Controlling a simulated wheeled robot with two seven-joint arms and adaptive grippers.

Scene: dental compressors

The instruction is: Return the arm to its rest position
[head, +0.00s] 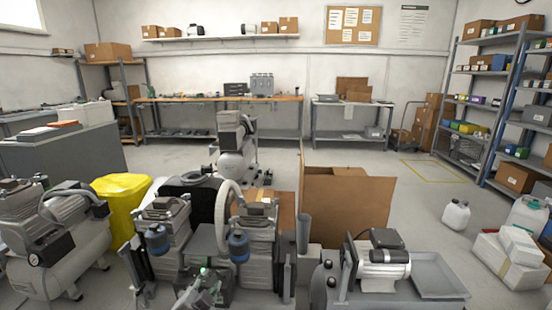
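What appears to be my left gripper (192,295) is at the bottom edge of the head view, left of the middle. It is small and partly cut off, in front of the central compressor unit (212,240), near a small green light. I cannot tell whether its fingers are apart or hold anything, or whether it touches the unit. My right gripper is not in view.
A compressor with a tank (65,240) stands at the left, beside a yellow bag (122,195). An open cardboard box (345,205) and another compressor (382,265) stand at the right. White jugs (456,214) are farther right. The floor behind is mostly clear.

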